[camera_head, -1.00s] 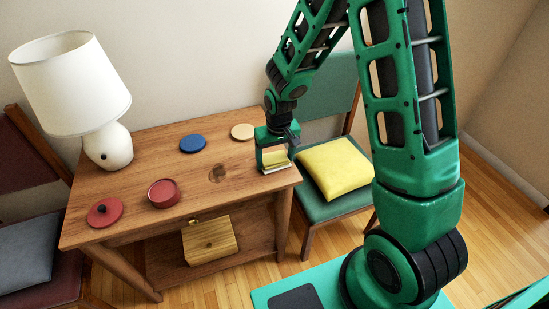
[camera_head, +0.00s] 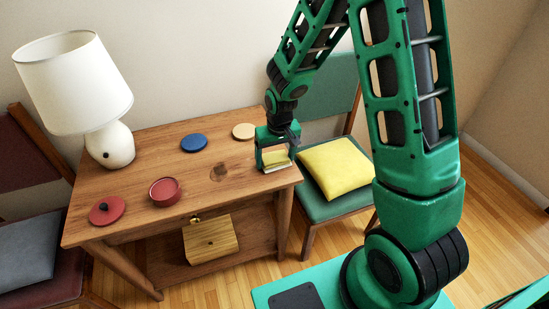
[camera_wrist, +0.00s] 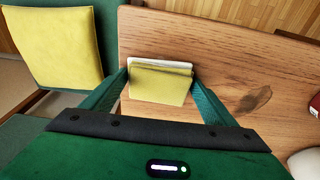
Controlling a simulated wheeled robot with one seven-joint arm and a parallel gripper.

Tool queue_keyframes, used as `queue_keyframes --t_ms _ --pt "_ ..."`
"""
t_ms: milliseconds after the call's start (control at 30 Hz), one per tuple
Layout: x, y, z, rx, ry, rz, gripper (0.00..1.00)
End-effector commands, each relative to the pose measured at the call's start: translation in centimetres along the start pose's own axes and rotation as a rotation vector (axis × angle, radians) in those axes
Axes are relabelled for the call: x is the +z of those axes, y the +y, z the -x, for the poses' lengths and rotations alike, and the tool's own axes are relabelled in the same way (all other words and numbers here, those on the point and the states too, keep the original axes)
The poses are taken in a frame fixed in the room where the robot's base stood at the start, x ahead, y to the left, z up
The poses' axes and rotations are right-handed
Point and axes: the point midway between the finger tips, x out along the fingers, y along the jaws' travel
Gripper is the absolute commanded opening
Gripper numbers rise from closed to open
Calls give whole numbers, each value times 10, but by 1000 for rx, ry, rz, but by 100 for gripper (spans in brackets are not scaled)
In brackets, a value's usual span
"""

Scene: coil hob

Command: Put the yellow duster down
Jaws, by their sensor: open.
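The yellow duster (camera_head: 275,158) is at the right end of the wooden table (camera_head: 150,145), near its edge. In the wrist view, the duster (camera_wrist: 160,86) looks like a small folded yellow piece with a pale strip along its far side. My gripper (camera_head: 279,165) is open, its fingers down around the duster. The duster appears to rest on the tabletop. Its underside is hidden.
A blue disc (camera_head: 194,143), a cream disc (camera_head: 243,131), a red lid (camera_head: 107,211), a red bowl (camera_head: 165,193) and a lamp (camera_head: 75,80) stand on the table. A wooden box (camera_head: 211,241) is on the lower shelf. A yellow cushion (camera_head: 336,170) lies on the green chair (camera_head: 331,207).

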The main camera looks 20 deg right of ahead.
Motion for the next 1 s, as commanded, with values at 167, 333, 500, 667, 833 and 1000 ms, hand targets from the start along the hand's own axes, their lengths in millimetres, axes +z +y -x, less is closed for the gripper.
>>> queue_keyframes --t_ms 167,333,500,667,833,1000 --pt "3 8 12 12 -6 -11 94" --pt "1 5 42 8 0 -8 94" --pt "1 3 75 6 1 -6 94" --pt "1 2 101 5 1 -4 94" --pt "1 2 118 4 -1 -3 94" --pt "1 1 125 4 -2 -3 94"
